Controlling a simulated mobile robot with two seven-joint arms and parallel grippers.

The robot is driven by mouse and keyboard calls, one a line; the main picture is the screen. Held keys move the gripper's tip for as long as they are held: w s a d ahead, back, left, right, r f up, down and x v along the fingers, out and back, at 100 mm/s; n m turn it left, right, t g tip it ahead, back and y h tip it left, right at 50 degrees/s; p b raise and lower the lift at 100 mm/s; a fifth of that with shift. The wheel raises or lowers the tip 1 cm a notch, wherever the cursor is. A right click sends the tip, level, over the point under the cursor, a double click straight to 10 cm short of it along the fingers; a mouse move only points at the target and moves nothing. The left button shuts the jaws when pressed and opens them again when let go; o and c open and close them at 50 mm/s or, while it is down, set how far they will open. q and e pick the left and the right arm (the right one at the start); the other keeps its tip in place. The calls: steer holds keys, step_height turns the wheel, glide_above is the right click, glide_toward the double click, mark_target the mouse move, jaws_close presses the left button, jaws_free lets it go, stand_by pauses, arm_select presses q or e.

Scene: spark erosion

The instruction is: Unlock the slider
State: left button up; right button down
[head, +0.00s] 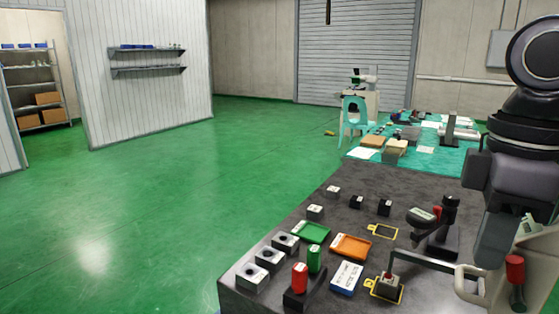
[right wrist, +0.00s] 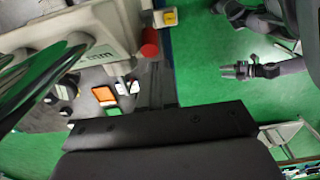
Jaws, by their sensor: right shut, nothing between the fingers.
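A pale machine part (head: 528,250) stands at the right edge of the head view, with a red-knobbed lever (head: 515,268) on its front. In the right wrist view, a pale housing (right wrist: 95,25) fills the upper left and a red knob (right wrist: 149,43) shows beside it. I cannot tell which part is the slider. My right gripper (head: 492,258) is shut and empty, near the machine and left of the red knob; its fingertips are hard to make out. A dark arm end, seemingly my left gripper (right wrist: 228,70), shows over the floor in the right wrist view.
A pale curved handle (head: 470,283) juts out near the gripper. Green floor (head: 200,180) lies free to the left.

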steer(key=shift+f, duration=0.5)
steer(key=shift+s+d, duration=0.15)
steer(key=shift+s+d+p, duration=0.4)
steer(key=shift+s+d, duration=0.05)
steer(key=shift+d, duration=0.35)
steer(key=shift+w+a+r, duration=0.2)
steer(key=shift+a+r, duration=0.1)
steer(key=shift+r, duration=0.55)
steer(key=shift+w+a+r, duration=0.15)
steer(key=shift+a+r, duration=0.1)
steer(key=shift+r, duration=0.6)
steer(key=shift+w+a+r, duration=0.2)
steer(key=shift+a+r, duration=0.1)
steer(key=shift+r, duration=0.55)
